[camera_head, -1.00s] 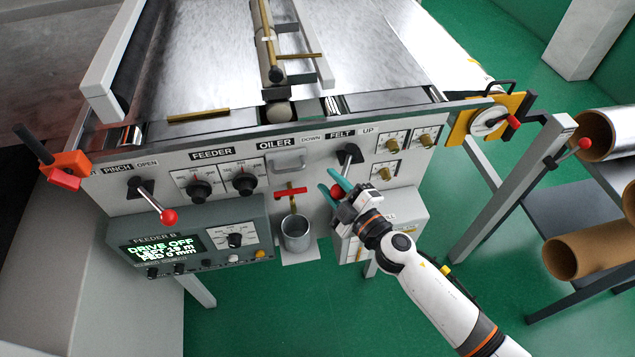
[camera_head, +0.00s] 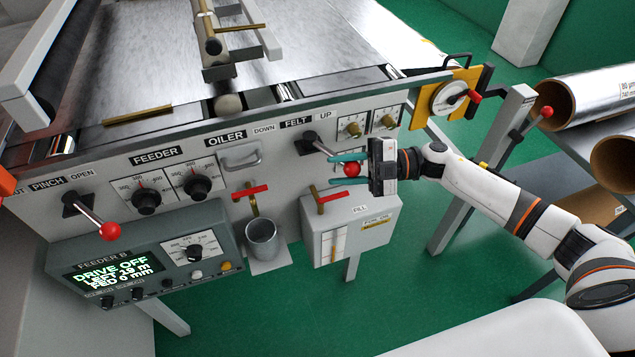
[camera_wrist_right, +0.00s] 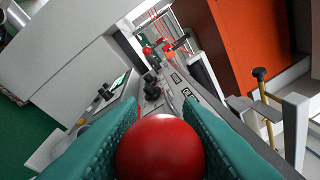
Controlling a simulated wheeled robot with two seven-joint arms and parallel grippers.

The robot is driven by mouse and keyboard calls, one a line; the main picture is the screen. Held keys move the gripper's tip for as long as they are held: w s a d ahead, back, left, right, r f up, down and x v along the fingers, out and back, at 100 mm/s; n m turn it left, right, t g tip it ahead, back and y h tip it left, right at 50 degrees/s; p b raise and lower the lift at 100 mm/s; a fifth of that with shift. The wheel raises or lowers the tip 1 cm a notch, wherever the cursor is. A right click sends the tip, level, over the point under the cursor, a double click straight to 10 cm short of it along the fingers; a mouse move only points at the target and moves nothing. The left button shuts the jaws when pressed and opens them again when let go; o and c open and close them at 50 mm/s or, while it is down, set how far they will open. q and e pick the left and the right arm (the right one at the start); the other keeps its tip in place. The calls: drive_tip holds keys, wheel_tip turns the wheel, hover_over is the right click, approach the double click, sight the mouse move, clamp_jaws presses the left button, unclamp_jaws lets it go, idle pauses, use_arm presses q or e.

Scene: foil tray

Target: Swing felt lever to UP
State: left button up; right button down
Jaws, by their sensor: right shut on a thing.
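The felt lever (camera_head: 323,149) sticks out from its black pivot on the machine's front panel, under the FELT label (camera_head: 294,123). It slants to the lower right, with its red knob (camera_head: 351,170) on the side of the UP label (camera_head: 325,115). My right gripper (camera_head: 348,171) comes in from the right and is shut on the red knob, one teal finger above and one below. In the right wrist view the knob (camera_wrist_right: 160,147) fills the space between the teal fingers. My left gripper is not in view.
A white FILL box (camera_head: 365,226) with a red-handled valve (camera_head: 328,191) sits just below the gripper. A metal cup (camera_head: 261,237) hangs left of it. Brass-knobbed dials (camera_head: 352,128) and a yellow crank plate (camera_head: 440,98) lie above right. The pinch lever (camera_head: 90,214) is far left.

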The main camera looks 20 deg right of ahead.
drive_tip(key=shift+w+d+b, duration=0.5)
drive_tip(key=shift+d+b, duration=0.15)
drive_tip(key=shift+d, duration=0.25)
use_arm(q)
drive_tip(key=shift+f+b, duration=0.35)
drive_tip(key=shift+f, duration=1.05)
use_arm(e)
drive_tip(key=shift+w+d, duration=0.35)
drive_tip(key=shift+d, duration=0.25)
drive_tip(key=c, duration=1)
unclamp_jaws()
drive_tip(key=shift+s, duration=0.1)
drive_tip(key=shift+c, duration=0.2)
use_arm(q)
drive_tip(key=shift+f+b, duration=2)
use_arm(e)
drive_tip(key=v, duration=1.2)
